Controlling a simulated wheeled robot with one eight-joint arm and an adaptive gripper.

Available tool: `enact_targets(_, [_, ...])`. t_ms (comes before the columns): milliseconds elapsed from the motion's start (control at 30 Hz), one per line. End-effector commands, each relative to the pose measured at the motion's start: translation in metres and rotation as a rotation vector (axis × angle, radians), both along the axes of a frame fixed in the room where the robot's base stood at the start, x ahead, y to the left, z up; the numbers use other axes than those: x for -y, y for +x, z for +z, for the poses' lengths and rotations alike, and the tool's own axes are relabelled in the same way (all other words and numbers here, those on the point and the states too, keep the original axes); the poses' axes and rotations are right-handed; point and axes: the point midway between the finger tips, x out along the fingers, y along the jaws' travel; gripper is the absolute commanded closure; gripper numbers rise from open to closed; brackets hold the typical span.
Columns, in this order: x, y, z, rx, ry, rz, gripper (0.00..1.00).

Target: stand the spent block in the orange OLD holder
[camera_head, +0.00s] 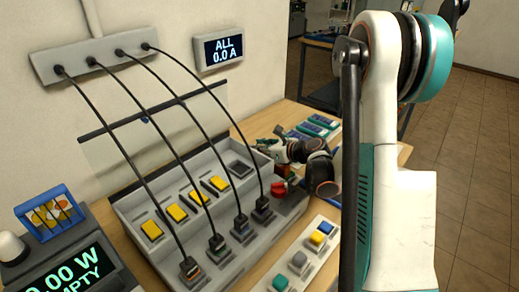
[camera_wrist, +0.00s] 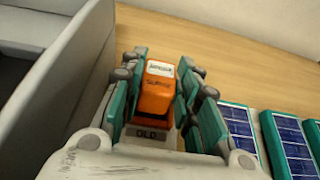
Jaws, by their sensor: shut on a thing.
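In the wrist view my gripper (camera_wrist: 162,100) has its teal fingers closed in on both sides of an orange block-shaped piece, the spent block (camera_wrist: 157,98) by its place between them. It has a white label with small text on top and a dark lower edge. A grey plate marked OLD (camera_wrist: 152,134), part of the holder, shows just below it, nearer my palm. Where the block ends and the orange holder begins I cannot tell, nor whether the block touches the holder's floor. In the head view my wrist hides the block and holder.
A grey console (camera_head: 165,215) with yellow switches and plugged black cables stands left of my wrist; its wall (camera_wrist: 75,75) is close in the wrist view. Blue solar panels (camera_wrist: 292,145) lie to the right. A button strip (camera_head: 300,262) lies in front. Bare wooden table (camera_wrist: 235,75) lies beyond.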

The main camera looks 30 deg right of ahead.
Motion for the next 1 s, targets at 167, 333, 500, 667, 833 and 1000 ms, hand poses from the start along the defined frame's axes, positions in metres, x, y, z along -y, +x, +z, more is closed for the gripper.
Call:
enact_targets(167, [0.000,0.000,0.000,0.000,0.000,0.000,0.96])
enact_targets(333, [0.000,0.000,0.000,0.000,0.000,0.000,0.96])
enact_targets(500, [0.000,0.000,-0.002,0.000,0.000,0.000,0.96])
enact_targets(667, [0.000,0.000,-0.005,0.000,0.000,0.000,0.96])
enact_targets(833, [0.000,0.000,-0.008,0.000,0.000,0.000,0.96])
enact_targets(1000, [0.000,0.000,-0.012,0.000,0.000,0.000,0.96])
